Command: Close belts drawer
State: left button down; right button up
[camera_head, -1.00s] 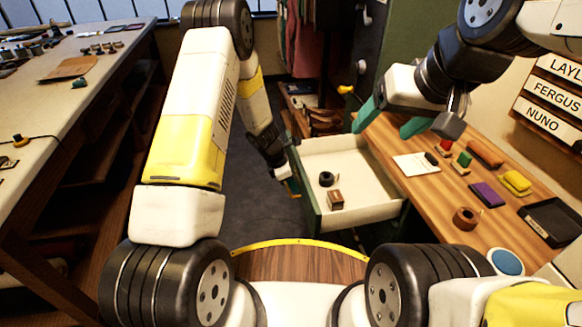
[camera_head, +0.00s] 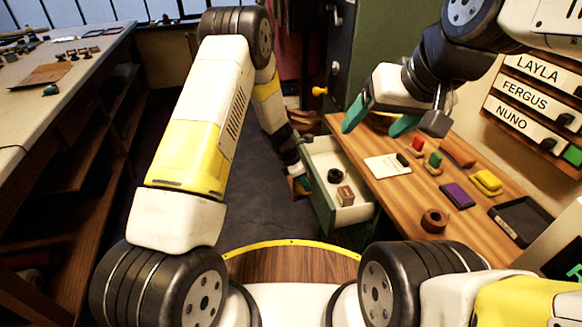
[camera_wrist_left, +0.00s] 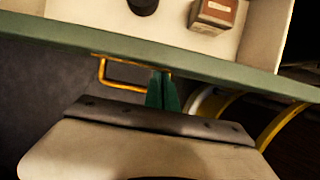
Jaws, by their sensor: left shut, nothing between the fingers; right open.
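The drawer (camera_head: 355,211) stands partly open under the wooden table, with a green front and a pale inside. It holds a dark round roll (camera_head: 335,175) and a small brown box (camera_head: 345,195). My left gripper (camera_head: 302,185) is shut and empty at the drawer's outer face. In the left wrist view its green fingertips (camera_wrist_left: 163,92) meet the green front panel (camera_wrist_left: 220,72), beside the yellow handle (camera_wrist_left: 122,78); firm contact is hard to judge. My right gripper (camera_head: 378,122) is open and empty, above the table's far left end.
The wooden table (camera_head: 400,195) carries a white card (camera_head: 387,166), stamps, a purple block (camera_head: 457,195), a tape roll (camera_head: 434,220) and a black tray (camera_head: 520,220). A long workbench (camera_head: 70,85) stands at left. The floor between is clear.

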pick_arm(q)
jog(key=w+d, duration=0.1)
jog(key=d, duration=0.3)
jog(key=w+d, duration=0.1)
jog(key=d, duration=0.4)
jog(key=w+d, duration=0.1)
jog(key=d, duration=0.4)
jog(key=shift+w+d, duration=0.2)
jog(key=shift+w, duration=0.2)
jog(key=shift+d, duration=0.25)
